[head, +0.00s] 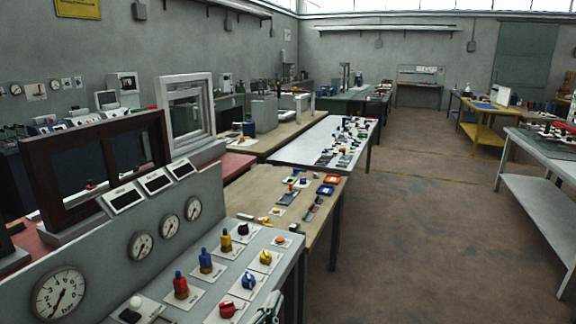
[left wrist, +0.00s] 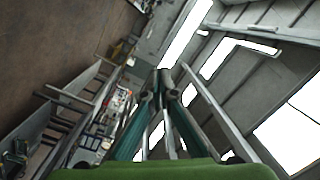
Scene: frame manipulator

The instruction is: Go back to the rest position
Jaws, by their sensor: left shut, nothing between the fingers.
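My left gripper (left wrist: 166,78) shows in the left wrist view, with its two fingers closed together at the tips and nothing between them. It points out into the open room, with windows and beams beyond it. My right gripper is in neither view.
A grey control panel (head: 232,259) with knobs, switches and gauges stands close at the front left. A dark brown frame (head: 103,160) and a white frame (head: 187,107) stand behind it. Benches line the left and right. The brown floor (head: 430,220) between them is clear.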

